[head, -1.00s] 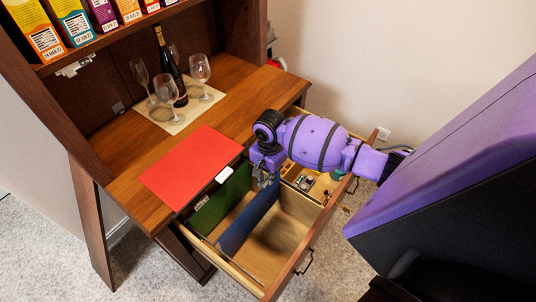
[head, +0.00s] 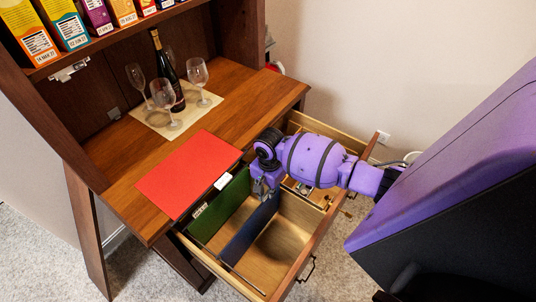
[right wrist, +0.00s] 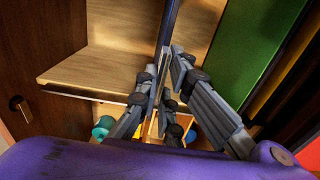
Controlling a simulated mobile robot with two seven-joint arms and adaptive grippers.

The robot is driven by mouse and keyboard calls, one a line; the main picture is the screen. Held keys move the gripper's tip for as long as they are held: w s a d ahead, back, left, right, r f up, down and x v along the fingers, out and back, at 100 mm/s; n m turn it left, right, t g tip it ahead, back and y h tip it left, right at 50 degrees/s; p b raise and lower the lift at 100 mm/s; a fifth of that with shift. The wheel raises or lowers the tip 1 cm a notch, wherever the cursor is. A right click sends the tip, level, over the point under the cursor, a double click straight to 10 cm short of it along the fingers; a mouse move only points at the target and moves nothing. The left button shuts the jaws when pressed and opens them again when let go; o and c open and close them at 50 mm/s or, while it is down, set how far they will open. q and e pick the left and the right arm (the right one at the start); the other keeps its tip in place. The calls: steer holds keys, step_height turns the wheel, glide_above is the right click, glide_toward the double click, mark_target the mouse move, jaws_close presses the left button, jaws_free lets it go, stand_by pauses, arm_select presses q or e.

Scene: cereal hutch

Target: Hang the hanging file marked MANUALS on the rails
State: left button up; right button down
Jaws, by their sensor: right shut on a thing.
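My right gripper (head: 262,190) points down into the open drawer and is shut on the top edge of a blue hanging file (head: 250,232). The file stands upright inside the drawer; I cannot tell whether its hooks touch the rails. In the right wrist view the fingers (right wrist: 163,95) close around the thin blue file (right wrist: 168,22), seen edge-on. A green file (head: 224,207) with a white tab hangs to its left, apart from it. A red file (head: 190,172) with a white tab lies flat on the desk. I cannot read the tabs. My left gripper is out of view.
The wooden drawer (head: 305,262) is pulled out, with small items in its rear compartment. On the desk (head: 238,110), a bottle (head: 166,68) and several glasses stand on a mat (head: 150,119). Cereal boxes (head: 69,24) line the shelf above.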

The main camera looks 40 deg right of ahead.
steer(key=shift+f, duration=0.45)
steer(key=c, duration=1.5)
jaws_free()
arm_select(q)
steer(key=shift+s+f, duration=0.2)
arm_select(e)
steer(key=shift+r+p, duration=1.7)
steer(key=shift+r, duration=0.85)
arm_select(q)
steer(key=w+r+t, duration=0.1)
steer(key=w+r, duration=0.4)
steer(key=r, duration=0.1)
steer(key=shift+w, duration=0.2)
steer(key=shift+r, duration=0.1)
